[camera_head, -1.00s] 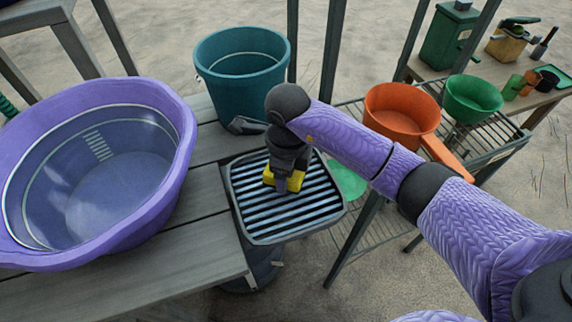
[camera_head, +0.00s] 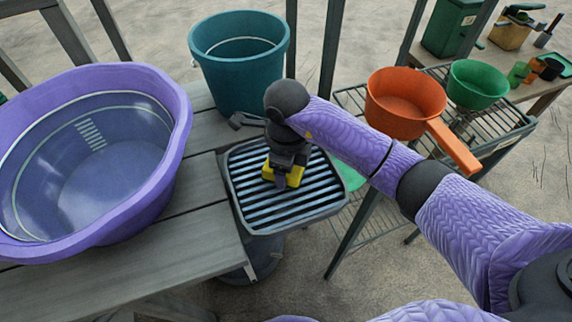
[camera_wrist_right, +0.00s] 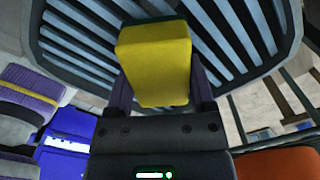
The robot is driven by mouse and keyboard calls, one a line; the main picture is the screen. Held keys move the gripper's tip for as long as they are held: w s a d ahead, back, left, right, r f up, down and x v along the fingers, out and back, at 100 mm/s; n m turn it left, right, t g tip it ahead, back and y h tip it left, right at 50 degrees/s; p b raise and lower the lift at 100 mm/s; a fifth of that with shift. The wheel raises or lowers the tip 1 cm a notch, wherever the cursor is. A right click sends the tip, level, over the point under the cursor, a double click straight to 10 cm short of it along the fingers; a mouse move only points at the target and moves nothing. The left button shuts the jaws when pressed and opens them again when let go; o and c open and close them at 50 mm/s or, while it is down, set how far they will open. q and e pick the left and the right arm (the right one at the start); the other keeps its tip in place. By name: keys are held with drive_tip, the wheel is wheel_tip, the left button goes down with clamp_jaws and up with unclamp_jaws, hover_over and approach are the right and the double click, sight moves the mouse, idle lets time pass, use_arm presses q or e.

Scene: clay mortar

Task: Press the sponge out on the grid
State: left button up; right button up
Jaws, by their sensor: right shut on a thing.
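A yellow sponge (camera_head: 294,176) is held by my right gripper (camera_head: 284,176) over the slatted grid (camera_head: 312,202). In the right wrist view the sponge (camera_wrist_right: 156,62) sits between the two fingers of my right gripper (camera_wrist_right: 160,88), with the grid's bars (camera_wrist_right: 228,40) behind it. In the head view the sponge is at the middle of the grid, low against the bars; I cannot tell whether it touches them. The gripper hides part of the sponge. My left gripper is not in view.
A purple tub (camera_head: 160,185) with water stands on the wooden bench (camera_head: 190,255) at left. A teal bucket (camera_head: 240,80) stands behind the grid. An orange pan (camera_head: 402,122) and a green bowl (camera_head: 478,88) sit on a rack at right.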

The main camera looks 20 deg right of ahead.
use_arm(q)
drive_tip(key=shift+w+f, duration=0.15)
use_arm(e)
drive_tip(key=shift+f, duration=0.2)
drive_tip(key=shift+f, duration=0.15)
use_arm(q)
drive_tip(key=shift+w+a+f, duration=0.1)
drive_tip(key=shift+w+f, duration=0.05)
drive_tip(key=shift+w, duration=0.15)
drive_tip(key=shift+b, duration=0.3)
use_arm(e)
drive_tip(key=shift+f, duration=0.15)
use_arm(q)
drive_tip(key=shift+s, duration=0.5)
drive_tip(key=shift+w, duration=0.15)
use_arm(e)
drive_tip(key=shift+s+f, duration=0.1)
